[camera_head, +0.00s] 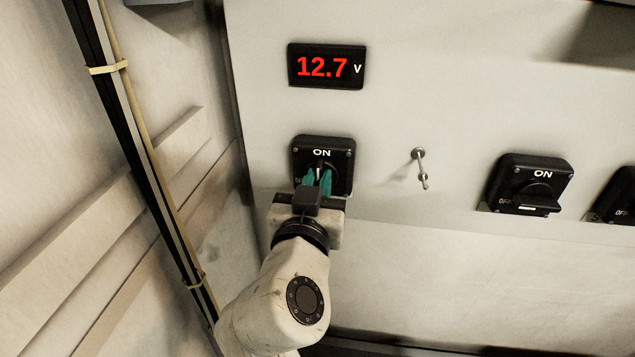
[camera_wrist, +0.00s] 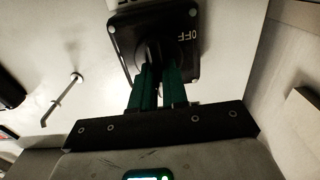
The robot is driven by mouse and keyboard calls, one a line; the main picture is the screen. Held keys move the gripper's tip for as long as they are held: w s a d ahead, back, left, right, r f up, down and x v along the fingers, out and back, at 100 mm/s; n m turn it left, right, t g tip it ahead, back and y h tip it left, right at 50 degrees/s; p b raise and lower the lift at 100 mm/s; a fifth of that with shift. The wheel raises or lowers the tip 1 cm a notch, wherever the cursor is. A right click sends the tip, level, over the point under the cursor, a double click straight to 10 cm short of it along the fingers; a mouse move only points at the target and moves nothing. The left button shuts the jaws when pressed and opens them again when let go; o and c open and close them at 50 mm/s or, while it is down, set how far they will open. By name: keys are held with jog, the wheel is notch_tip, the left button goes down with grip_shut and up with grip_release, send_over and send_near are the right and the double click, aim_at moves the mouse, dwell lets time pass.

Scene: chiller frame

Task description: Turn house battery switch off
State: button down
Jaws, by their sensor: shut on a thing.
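A black rotary switch (camera_head: 341,150) with "ON" at its top and "OFF" at its left is mounted on the pale panel. It also shows in the wrist view (camera_wrist: 122,36), where "OFF" is seen at its upper right. No name label for it is legible. My gripper (camera_head: 317,180), with teal fingers, is shut on the switch's knob, which it mostly hides. In the wrist view the two fingers (camera_wrist: 159,78) lie close together on either side of the dark knob. A white mark on the knob shows between the fingertips, near the centre in the head view.
A red display (camera_head: 326,67) above the switch reads 12.7 V. To the right are a small metal toggle lever (camera_head: 421,168), a second rotary switch (camera_head: 552,171) and a third one (camera_head: 612,194) cut off by the frame. A cable run (camera_head: 163,174) lines the left wall.

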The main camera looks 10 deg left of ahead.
jog(key=shift+n, duration=0.3)
jog(key=n, duration=0.3)
jog(key=shift+a+n+p, duration=0.15)
jog(key=shift+n+p, duration=0.15)
jog(key=shift+a+f+n+p, duration=0.15)
jog(key=shift+n+p, duration=0.75)
jog(key=shift+n, duration=1.35)
jog(key=shift+a+f+n+p, duration=0.1)
jog(key=shift+n+p, duration=0.85)
jog(key=shift+n, duration=1.35)
jog(key=shift+a+f+n+p, duration=0.15)
jog(key=shift+n+p, duration=0.75)
jog(key=shift+n, duration=1.35)
jog(key=shift+d, duration=0.1)
jog(key=c, duration=1.1)
grip_release()
jog(key=shift+c, duration=0.2)
